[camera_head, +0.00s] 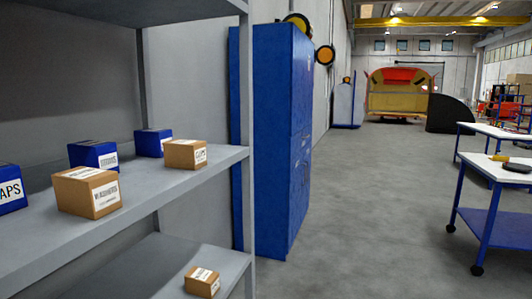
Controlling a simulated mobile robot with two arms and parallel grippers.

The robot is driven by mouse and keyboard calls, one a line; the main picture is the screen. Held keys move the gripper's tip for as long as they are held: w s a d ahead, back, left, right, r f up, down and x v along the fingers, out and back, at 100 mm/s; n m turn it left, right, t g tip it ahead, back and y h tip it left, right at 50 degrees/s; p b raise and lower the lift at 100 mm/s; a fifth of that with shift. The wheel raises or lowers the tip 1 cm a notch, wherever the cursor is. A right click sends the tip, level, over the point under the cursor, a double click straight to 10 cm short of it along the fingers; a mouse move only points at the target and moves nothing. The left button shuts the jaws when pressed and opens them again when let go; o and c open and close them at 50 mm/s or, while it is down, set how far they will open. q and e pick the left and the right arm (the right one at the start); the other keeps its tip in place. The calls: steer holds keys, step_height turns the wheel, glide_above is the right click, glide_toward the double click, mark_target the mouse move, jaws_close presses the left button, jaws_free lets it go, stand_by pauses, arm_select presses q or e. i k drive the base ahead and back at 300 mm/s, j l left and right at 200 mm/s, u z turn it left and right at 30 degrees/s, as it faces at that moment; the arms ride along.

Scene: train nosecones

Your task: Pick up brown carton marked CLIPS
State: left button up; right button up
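A small brown carton (182,155) stands near the right end of the grey shelf's upper board. The white label on its right side is small and seems to read CLIPS. A larger brown carton (75,197) stands nearer on the same board, with a longer label I cannot read surely. Another small brown carton (195,287) sits on the lower board, its label unreadable. Neither of my grippers is in view.
Blue boxes (93,155) stand on the upper board (165,190) behind and left of the cartons. A shelf post (246,100) rises at its right end. A tall blue cabinet (280,140) stands beyond. Open floor (375,220) lies between cabinet and white-topped blue tables (500,168).

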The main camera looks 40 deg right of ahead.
mark_target(191, 155)
steer(key=z, duration=0.8)
